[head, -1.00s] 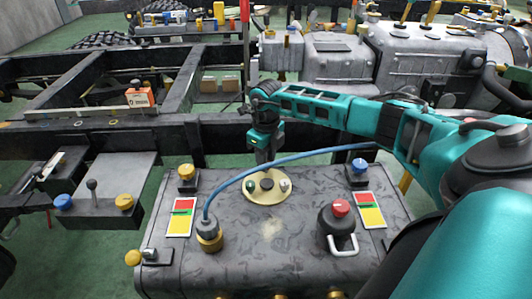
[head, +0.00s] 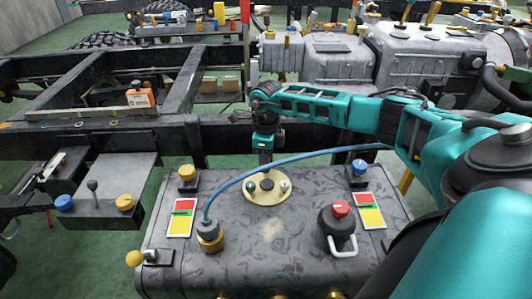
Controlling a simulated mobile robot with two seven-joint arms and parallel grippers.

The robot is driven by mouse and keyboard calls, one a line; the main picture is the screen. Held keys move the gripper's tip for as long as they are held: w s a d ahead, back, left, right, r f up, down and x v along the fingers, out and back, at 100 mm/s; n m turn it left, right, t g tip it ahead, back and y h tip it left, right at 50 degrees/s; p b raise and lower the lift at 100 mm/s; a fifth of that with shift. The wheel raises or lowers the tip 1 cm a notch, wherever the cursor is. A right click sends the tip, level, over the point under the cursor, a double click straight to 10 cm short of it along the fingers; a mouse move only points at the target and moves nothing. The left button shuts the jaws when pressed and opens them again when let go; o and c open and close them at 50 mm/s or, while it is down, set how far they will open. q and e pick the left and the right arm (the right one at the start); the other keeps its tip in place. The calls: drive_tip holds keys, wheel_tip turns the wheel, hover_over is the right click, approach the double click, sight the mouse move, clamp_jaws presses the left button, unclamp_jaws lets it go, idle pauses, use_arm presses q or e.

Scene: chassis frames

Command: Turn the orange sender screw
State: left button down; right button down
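The tank (head: 295,255) is grey and fills the lower middle of the head view. A round cream sender plate (head: 268,200) lies on its top, with a dark centre knob (head: 267,184), a green screw (head: 250,188) and a pale screw (head: 285,187). I see no orange screw; the plate's far edge is partly hidden by my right gripper and the blue hose. My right gripper (head: 265,160) points down at that far edge, behind the hose. Its fingers look close together, but I cannot tell whether they hold anything. My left gripper is out of view.
A blue hose (head: 290,160) arches from a brass fitting (head: 209,240) across the tank, in front of my gripper. A black cap with a red top (head: 341,208), a yellow knob (head: 187,172) and a blue knob (head: 359,167) stand up around the plate. Black frame rails lie behind.

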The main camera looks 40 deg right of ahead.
drive_tip(key=shift+w+r, duration=0.1)
drive_tip(key=c, duration=0.9)
unclamp_jaws()
wheel_tip(320, 180, up, 13)
drive_tip(key=p, duration=0.2)
drive_tip(key=shift+p, duration=0.4)
